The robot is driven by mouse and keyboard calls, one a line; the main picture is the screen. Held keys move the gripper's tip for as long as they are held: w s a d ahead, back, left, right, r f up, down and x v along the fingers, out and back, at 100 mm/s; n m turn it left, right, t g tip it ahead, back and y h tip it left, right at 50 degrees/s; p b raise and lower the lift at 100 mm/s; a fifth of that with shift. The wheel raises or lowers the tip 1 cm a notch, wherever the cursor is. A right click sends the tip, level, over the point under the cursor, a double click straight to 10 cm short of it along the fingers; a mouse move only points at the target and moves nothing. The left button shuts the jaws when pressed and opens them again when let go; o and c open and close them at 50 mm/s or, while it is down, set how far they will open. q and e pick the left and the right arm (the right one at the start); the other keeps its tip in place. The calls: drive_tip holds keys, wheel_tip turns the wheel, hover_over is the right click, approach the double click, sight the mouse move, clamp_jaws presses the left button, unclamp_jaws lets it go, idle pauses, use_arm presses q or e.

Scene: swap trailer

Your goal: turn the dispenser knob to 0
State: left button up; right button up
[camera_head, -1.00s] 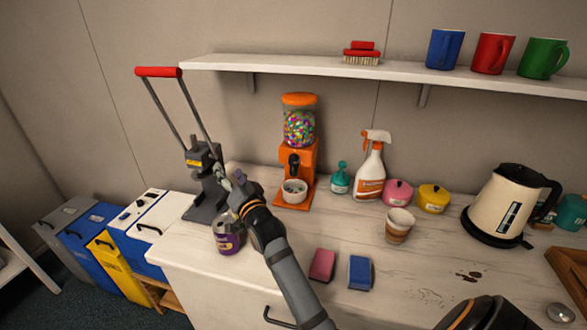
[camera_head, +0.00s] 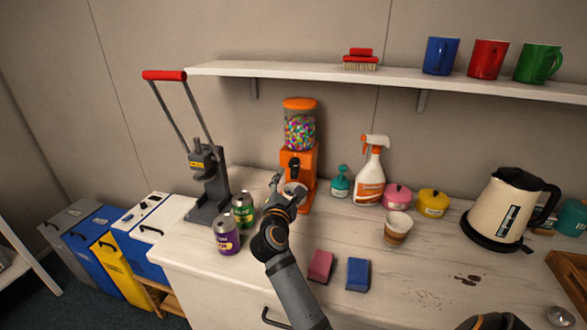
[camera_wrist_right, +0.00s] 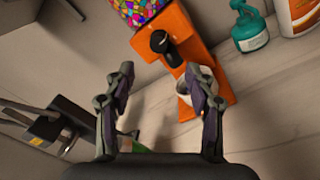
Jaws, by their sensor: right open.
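The orange candy dispenser (camera_head: 299,130) stands upright on the counter against the wall, its clear globe full of coloured candies. Its black knob (camera_head: 295,168) is on the front; it also shows in the right wrist view (camera_wrist_right: 160,42). I cannot read the knob's setting. My right gripper (camera_head: 287,184) is open and empty, low in front of the dispenser. In the right wrist view its fingers (camera_wrist_right: 160,75) are spread, with the knob beyond and above the gap between them. A white cup (camera_wrist_right: 183,88) at the dispenser's base is partly hidden by a finger.
A green can (camera_head: 243,209) and a purple can (camera_head: 227,235) stand left of my right gripper. A lever press (camera_head: 207,185) is behind them. A teal bottle (camera_head: 340,183) and spray bottle (camera_head: 370,175) stand right of the dispenser. Two sponges (camera_head: 320,266) lie in front.

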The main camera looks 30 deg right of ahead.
sight(294, 166)
drive_tip(key=p+x, duration=0.2)
drive_tip(key=x, duration=0.8)
drive_tip(key=shift+w+d, duration=0.1)
drive_tip(key=shift+c, duration=0.4)
drive_tip(key=c, duration=1.1)
drive_tip(key=shift+o, duration=0.2)
drive_tip(key=shift+r, duration=0.1)
